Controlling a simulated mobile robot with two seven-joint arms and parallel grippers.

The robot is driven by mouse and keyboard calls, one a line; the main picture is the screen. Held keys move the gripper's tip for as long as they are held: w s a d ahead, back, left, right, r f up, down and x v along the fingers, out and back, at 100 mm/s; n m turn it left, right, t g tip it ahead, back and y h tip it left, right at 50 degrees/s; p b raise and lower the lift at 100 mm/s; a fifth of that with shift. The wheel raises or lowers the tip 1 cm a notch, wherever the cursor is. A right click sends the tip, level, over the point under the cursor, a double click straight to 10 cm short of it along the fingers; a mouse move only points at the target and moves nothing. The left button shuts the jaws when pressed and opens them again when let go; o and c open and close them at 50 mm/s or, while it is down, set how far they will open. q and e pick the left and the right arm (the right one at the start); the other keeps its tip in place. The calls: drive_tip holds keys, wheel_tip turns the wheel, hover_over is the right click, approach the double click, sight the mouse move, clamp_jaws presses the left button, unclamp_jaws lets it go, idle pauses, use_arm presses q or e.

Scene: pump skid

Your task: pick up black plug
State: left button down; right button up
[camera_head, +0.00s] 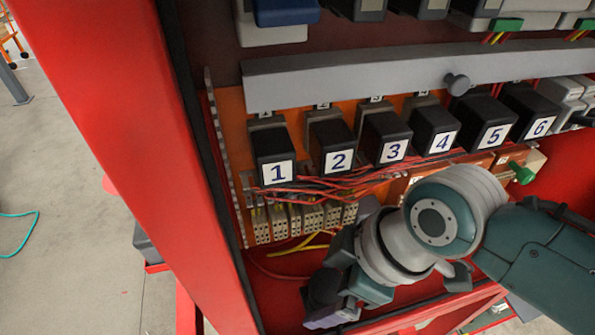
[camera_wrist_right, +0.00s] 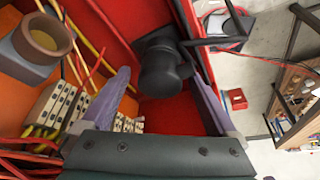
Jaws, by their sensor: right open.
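The black plug (camera_wrist_right: 165,68) shows in the right wrist view as a dark, stepped round body by the red cabinet wall. It lies between the two purple-grey fingers of my right gripper (camera_wrist_right: 160,80), which are spread apart. I cannot tell whether either finger touches it. In the head view my right gripper (camera_head: 332,308) points down into the lower part of the cabinet, and the dark plug (camera_head: 321,286) is partly hidden beside it. My left gripper is in neither view.
Several black numbered blocks (camera_head: 385,138) stand in a row above my right arm. Red and yellow wires and beige terminal blocks (camera_head: 290,218) sit below them. The red cabinet frame (camera_head: 125,110) bounds the left side. A grey rail (camera_head: 390,75) crosses above.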

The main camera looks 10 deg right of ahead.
clamp_jaws()
idle(0.6)
